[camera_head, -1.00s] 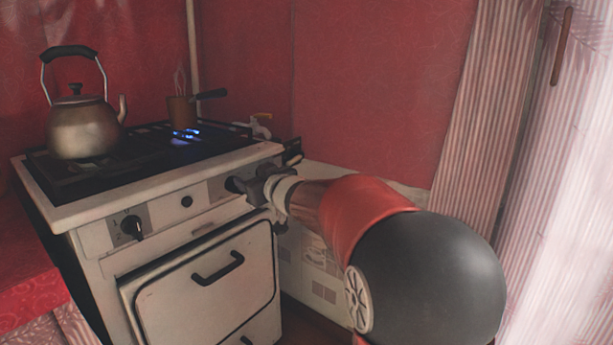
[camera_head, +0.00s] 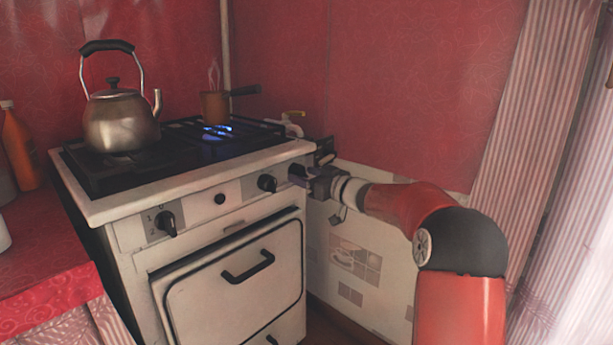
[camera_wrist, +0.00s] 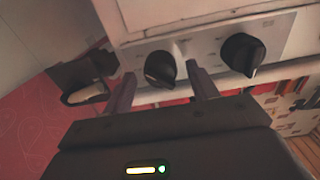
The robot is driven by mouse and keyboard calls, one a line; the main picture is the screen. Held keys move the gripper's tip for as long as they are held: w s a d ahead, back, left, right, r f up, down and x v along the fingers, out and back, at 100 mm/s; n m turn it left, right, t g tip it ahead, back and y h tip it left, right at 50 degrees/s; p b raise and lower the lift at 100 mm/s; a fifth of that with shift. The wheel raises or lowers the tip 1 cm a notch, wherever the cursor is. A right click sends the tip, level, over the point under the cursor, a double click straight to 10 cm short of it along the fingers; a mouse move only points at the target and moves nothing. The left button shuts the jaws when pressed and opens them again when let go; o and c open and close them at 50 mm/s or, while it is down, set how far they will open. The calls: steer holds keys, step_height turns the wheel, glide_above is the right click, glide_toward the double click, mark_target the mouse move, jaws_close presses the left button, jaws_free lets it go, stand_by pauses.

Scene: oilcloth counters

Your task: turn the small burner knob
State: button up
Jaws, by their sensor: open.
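The stove (camera_head: 190,220) has a row of dark knobs on its white front panel. In the wrist view, my gripper (camera_wrist: 162,74) is open, with one finger on each side of a black knob (camera_wrist: 160,68). I cannot tell whether the fingers touch it. A second black knob (camera_wrist: 240,55) is right of the fingers. The gripper hides the panel's right end in the head view. No label shows which knob is the small burner's.
A kettle (camera_head: 120,122) and a small brown pot (camera_head: 214,106) stand on the hob, with blue flame (camera_head: 217,132) by the pot. A tap (camera_head: 293,118) is behind the stove's right corner. A red-covered counter (camera_head: 40,275) is at left.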

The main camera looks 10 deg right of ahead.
steer(key=shift+w+a, duration=0.1)
steer(key=shift+w, duration=0.05)
steer(key=shift+c, duration=0.5)
steer(key=c, duration=0.9)
